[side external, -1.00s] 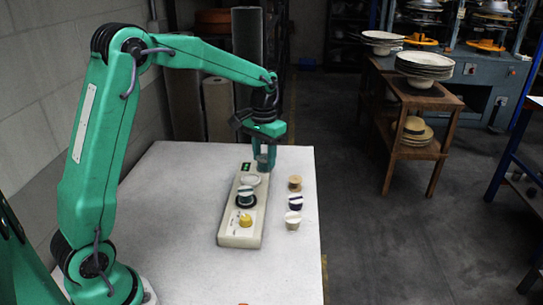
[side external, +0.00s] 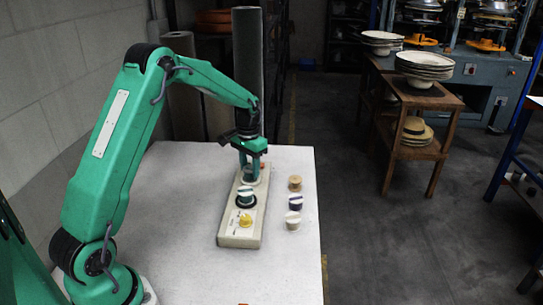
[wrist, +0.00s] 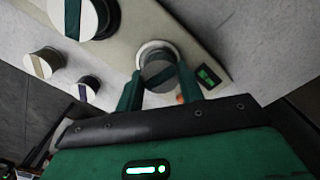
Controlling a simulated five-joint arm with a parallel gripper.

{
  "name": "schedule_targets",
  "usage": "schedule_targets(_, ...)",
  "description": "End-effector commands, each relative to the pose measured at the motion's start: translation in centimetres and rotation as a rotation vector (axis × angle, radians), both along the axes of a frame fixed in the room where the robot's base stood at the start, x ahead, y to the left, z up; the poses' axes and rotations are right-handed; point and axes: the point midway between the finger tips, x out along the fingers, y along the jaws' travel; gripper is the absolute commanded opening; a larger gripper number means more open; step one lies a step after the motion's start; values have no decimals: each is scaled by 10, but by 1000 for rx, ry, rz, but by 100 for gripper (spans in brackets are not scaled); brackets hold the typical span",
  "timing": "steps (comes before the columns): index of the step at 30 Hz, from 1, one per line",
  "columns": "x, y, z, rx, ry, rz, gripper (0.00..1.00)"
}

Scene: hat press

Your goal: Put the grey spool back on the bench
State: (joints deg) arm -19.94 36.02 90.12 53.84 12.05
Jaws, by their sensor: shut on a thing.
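My gripper (side external: 250,177) is over the far end of the long beige board on the white bench (side external: 180,215). It is shut on the grey spool (wrist: 160,73), which has a dark green stripe across its top. In the wrist view the spool stands between the two green fingers, at the white ring (wrist: 152,45) of the board. I cannot tell whether it sits in the ring or hangs just above it. In the side view the fingers mostly hide the spool.
The beige board (side external: 240,238) also carries a white-and-teal spool (side external: 245,196) and a yellow knob (side external: 246,220). To its right stand a tan spool (side external: 295,183), a purple-striped spool (side external: 295,202) and a cream spool (side external: 293,220). The bench left of the board is clear.

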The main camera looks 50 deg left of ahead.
Motion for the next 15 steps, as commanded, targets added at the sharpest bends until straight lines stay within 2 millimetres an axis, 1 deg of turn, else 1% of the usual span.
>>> schedule_targets(15, 0, 0, -5, 0, 1, 0, 13)
